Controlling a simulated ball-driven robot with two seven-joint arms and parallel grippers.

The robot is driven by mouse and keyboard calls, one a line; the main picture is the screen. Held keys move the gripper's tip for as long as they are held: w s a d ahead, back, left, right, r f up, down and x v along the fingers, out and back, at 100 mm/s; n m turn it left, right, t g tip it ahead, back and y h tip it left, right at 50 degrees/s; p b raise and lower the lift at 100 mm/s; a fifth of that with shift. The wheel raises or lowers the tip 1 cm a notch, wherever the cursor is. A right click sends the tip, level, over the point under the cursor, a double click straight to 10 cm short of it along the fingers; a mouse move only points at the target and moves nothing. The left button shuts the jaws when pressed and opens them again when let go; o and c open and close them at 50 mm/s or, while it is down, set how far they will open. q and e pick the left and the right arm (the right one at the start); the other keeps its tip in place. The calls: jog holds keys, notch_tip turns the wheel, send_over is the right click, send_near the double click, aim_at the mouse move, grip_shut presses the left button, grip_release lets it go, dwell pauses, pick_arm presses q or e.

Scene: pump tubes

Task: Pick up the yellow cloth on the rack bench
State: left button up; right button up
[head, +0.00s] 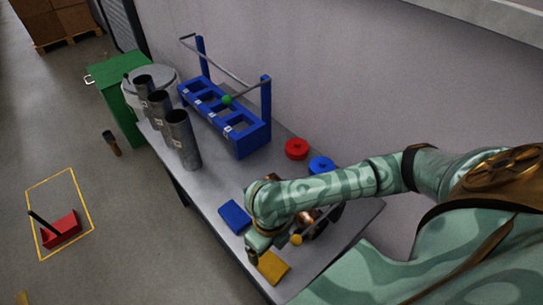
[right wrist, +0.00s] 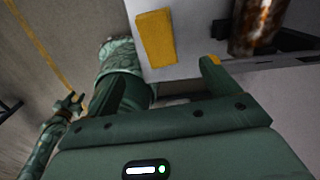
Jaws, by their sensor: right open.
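The yellow cloth (head: 272,267) lies flat as a small folded rectangle near the front edge of the grey bench (head: 215,182). My right gripper (head: 253,256) is beside the cloth's left end in the head view, open and empty. In the right wrist view the cloth (right wrist: 157,38) lies beyond the spread fingers (right wrist: 158,85), apart from them. What seems to be my left gripper (right wrist: 73,104) shows small at the left of that view, away from the bench; its jaw state is unclear.
A blue cloth (head: 234,216) lies left of my right forearm. A rusty metal part (right wrist: 258,25) stands near the yellow cloth, partly hidden by my arm in the head view. Grey tubes (head: 183,140), a blue rack (head: 240,135), red (head: 296,149) and blue (head: 321,165) discs stand farther back.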

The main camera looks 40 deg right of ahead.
jog(key=b, duration=0.2)
send_over(270, 264)
jog(key=f, duration=0.6)
jog(key=shift+w+d+f, duration=0.15)
jog(key=shift+d+f, duration=0.1)
jog(key=shift+f, duration=0.05)
jog(key=shift+a+f+b, duration=0.1)
jog(key=shift+f+b, duration=0.35)
jog(key=shift+f, duration=0.3)
notch_tip(270, 264, down, 5)
jog(key=b, duration=0.2)
jog(key=shift+a+r+b, duration=0.15)
jog(key=shift+r+b, duration=0.05)
jog(key=shift+b, duration=0.1)
pick_arm(q)
notch_tip(270, 264, down, 6)
jog(key=s, duration=0.1)
jog(key=shift+s+d+g, duration=0.25)
jog(key=shift+s+g, duration=0.05)
jog(key=shift+s, duration=0.05)
pick_arm(e)
jog(key=shift+r, duration=0.1)
pick_arm(q)
jog(key=shift+a, duration=0.1)
pick_arm(e)
jog(key=c, duration=1.1)
